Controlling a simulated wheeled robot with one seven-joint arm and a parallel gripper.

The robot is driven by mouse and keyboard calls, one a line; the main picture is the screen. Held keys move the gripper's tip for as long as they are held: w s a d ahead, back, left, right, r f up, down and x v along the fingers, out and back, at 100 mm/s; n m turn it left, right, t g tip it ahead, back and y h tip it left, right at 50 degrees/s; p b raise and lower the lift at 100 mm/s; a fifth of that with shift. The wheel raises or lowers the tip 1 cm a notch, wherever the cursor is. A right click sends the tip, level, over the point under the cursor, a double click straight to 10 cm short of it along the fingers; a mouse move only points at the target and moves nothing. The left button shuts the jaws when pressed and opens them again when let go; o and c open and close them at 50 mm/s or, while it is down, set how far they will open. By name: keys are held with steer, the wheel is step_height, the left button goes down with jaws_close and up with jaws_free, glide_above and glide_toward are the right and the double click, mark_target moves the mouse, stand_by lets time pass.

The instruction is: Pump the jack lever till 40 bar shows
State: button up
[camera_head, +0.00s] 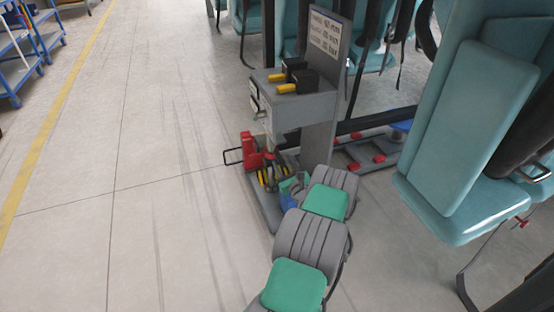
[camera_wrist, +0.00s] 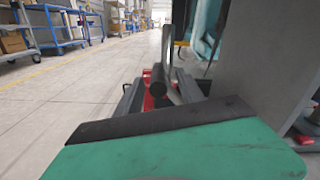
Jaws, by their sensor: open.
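The red jack (camera_head: 251,152) stands low at the foot of a grey stand in the head view, and its red body (camera_wrist: 149,102) shows partly between my fingers in the wrist view. A dark round bar end (camera_wrist: 157,82), which looks like the lever's grip, faces the wrist camera between the two fingers; I cannot tell whether they touch it. My gripper (camera_wrist: 158,80) is open. In the head view my gripper (camera_head: 272,178) is low beside the jack, partly hidden by my arm. No pressure reading is legible.
The grey stand (camera_head: 318,128) carries a sign (camera_head: 325,32) too small to read and a shelf with yellow-handled black items (camera_head: 292,80). Teal seats (camera_head: 470,130) hang at the right. The floor at the left is clear up to blue racks (camera_head: 20,60).

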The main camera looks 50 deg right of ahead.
mark_target(279, 156)
steer(key=shift+b+x, duration=0.45)
steer(key=shift+x, duration=1.85)
steer(key=shift+a, duration=0.1)
steer(key=shift+c, duration=0.5)
jaws_close()
